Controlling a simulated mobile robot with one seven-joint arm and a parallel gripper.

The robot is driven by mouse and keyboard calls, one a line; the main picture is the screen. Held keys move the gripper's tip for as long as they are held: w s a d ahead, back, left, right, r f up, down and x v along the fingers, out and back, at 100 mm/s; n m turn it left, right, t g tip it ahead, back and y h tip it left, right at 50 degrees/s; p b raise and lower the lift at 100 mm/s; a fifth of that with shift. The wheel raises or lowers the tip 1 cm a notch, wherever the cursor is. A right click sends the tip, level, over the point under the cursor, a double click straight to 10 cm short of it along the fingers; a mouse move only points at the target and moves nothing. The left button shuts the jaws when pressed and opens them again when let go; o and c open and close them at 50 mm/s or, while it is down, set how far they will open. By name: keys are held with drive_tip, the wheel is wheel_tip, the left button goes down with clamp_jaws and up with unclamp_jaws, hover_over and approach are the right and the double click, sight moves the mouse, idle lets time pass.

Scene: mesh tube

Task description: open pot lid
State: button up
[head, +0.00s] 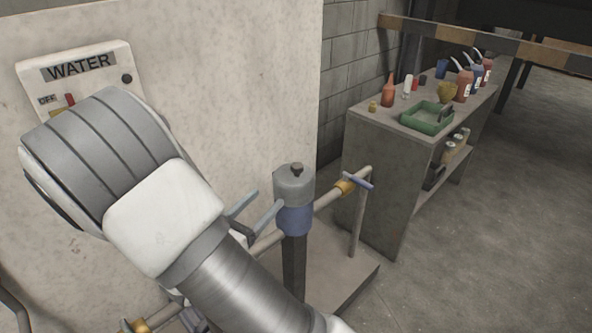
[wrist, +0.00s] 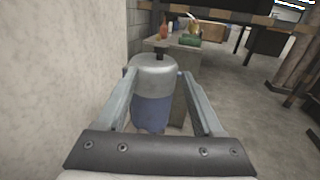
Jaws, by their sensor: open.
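The pot (head: 295,218) has a blue body and a rounded grey lid (head: 294,187) with a small dark knob (head: 297,168) on top. It stands upright on a dark post, with the lid seated on it. My gripper (head: 269,198) is open and empty, just left of the pot in the head view, at about lid height. In the wrist view the pot (wrist: 152,112) shows between the two fingers of my gripper (wrist: 158,73). I cannot tell whether a finger touches it. The knob (wrist: 159,50) rises above the fingertips there.
A pale wall with a WATER panel (head: 83,66) stands at the left. A pipe with a blue-handled valve (head: 357,178) runs beside the pot. A workbench (head: 375,170) with bottles and a green tray (head: 426,117) stands behind right. The floor at right is clear.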

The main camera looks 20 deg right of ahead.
sight(294, 171)
drive_tip(key=b+x, duration=0.3)
drive_tip(key=x, duration=1.2)
drive_tip(key=shift+c, duration=0.3)
clamp_jaws()
idle(0.5)
